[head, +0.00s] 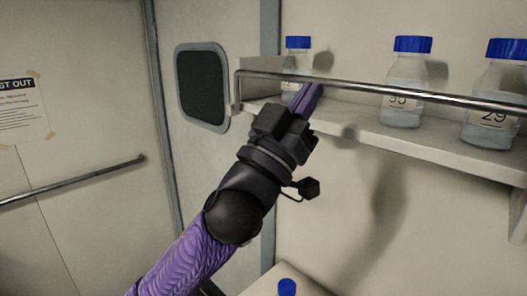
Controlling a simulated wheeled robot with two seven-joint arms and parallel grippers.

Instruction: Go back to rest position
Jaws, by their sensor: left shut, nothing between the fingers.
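My left gripper (308,97) is at the shelf, at the end of my purple arm that reaches up from the lower left. Its purple fingers are shut with nothing between them. They point up toward the shelf's rail, in front of and just right of the leftmost blue-capped bottle (298,58). The fingers partly cover the lower part of that bottle, and I cannot tell whether they touch it or the rail. My right gripper is not in view.
The wall shelf (362,128) has a metal front rail (405,95). Bottles marked 35 (404,74) and 29 (497,90) stand on it. Another blue cap (287,287) shows at the bottom edge. A door with a handrail (75,180) is at left. Free space lies below the shelf.

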